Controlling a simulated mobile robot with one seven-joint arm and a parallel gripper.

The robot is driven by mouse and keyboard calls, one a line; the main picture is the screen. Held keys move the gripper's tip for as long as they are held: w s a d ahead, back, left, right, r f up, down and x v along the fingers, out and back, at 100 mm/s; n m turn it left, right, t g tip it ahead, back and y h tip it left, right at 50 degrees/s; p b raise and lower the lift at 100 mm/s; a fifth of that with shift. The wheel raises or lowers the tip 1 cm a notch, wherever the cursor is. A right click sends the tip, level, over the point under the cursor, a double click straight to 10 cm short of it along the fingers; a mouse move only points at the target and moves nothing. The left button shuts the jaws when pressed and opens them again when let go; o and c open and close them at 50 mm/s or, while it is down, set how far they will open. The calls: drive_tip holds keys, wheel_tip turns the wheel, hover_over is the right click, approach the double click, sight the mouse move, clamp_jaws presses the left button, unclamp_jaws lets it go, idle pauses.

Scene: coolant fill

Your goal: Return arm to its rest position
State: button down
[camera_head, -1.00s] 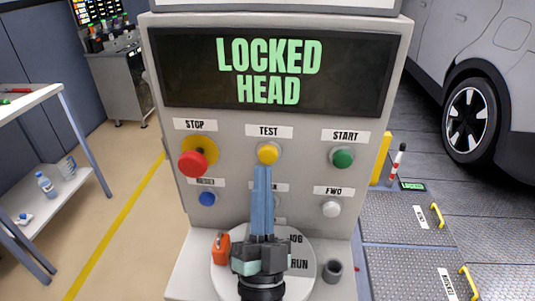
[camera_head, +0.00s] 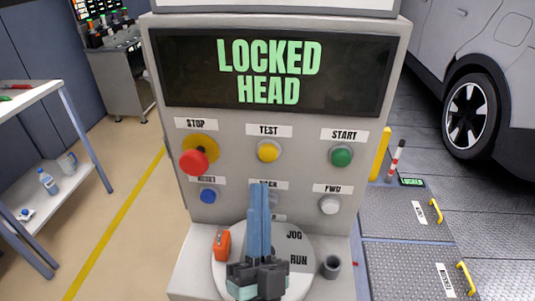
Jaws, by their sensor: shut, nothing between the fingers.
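My gripper (camera_head: 259,188) is in front of the control cabinet (camera_head: 390,105), at the lower middle. Its long blue fingers point up and lie together, shut and empty. The fingertips sit below the yellow TEST button (camera_head: 268,151), apart from it in the picture. They cover part of a label and button in the row below. The cabinet's screen (camera_head: 275,75) reads LOCKED HEAD in green.
The red STOP button (camera_head: 194,161), green START button (camera_head: 342,155), blue button (camera_head: 208,196) and white FWD button (camera_head: 329,205) surround the fingers. A round JOG/RUN plate (camera_head: 300,240) with an orange piece (camera_head: 222,243) lies behind my gripper.

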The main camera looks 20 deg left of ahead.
drive_tip(key=w+d+r+t+h+p, duration=0.1)
drive_tip(key=w+d+r+h+p, duration=0.2)
drive_tip(key=r, duration=0.9)
drive_tip(key=w+d+r+t+h, duration=0.1)
drive_tip(key=d+r+h, duration=0.3)
drive_tip(key=r, duration=0.7)
drive_tip(key=s+d+r+n+h+p, duration=0.1)
drive_tip(key=s+d+r, duration=0.2)
drive_tip(key=r, duration=0.5)
drive_tip(key=s+d+r+n+h+p, duration=0.1)
drive_tip(key=s+d+r+n+h, duration=0.1)
drive_tip(key=r, duration=0.6)
drive_tip(key=shift+s+d+r, duration=0.2)
drive_tip(key=shift+s+d, duration=0.65)
drive_tip(key=shift+s, duration=0.3)
drive_tip(key=shift+f, duration=0.1)
